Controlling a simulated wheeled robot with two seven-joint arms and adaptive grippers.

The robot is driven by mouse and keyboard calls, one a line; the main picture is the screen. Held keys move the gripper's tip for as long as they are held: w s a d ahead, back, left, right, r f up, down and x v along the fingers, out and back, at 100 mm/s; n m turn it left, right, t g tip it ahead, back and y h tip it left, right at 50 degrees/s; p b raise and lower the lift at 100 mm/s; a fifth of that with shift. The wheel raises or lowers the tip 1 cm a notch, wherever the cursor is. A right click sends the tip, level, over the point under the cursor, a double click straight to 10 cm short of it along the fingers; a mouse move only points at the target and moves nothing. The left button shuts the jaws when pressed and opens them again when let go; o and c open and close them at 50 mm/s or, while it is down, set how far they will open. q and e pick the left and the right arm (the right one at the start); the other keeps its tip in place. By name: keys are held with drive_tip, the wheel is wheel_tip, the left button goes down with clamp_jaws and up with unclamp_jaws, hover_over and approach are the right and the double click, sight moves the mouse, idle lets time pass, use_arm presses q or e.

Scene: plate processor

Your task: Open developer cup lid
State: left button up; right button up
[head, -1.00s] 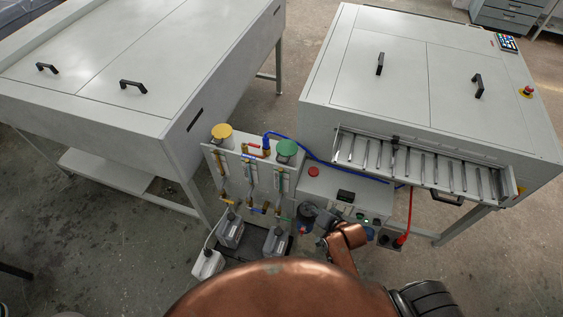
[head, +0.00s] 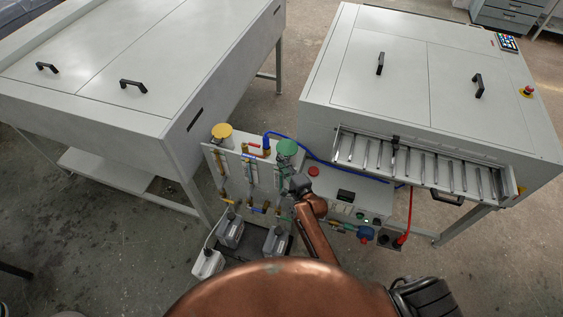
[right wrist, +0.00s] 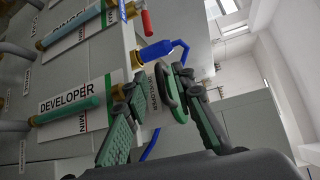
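The developer cup's green lid (head: 287,147) tops the right-hand cup on the panel in the head view and appears closed. In the right wrist view the lid (right wrist: 172,94) shows edge-on beside the cup's DEVELOPER label (right wrist: 153,97). My right gripper (head: 297,184) is just in front of the cup in the head view. In the right wrist view my right gripper (right wrist: 156,82) has its green-padded fingers spread, with the cup and lid between or just beyond them. I cannot tell whether they touch. My left gripper is not in view.
The yellow-lidded cup (head: 222,131) stands left on the same valve panel (head: 237,165). A blue hose (head: 300,143) runs behind the green lid. A control box (head: 345,190) and roller tray (head: 425,172) lie right. Several canisters (head: 230,232) stand below.

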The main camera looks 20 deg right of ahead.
drive_tip(key=shift+w+a+f, duration=0.1)
drive_tip(key=shift+w+a, duration=0.05)
drive_tip(key=shift+w, duration=0.5)
drive_tip(key=shift+c, duration=0.7)
drive_tip(key=c, duration=0.5)
drive_tip(key=shift+s, duration=0.1)
clamp_jaws()
drive_tip(key=shift+f, duration=0.15)
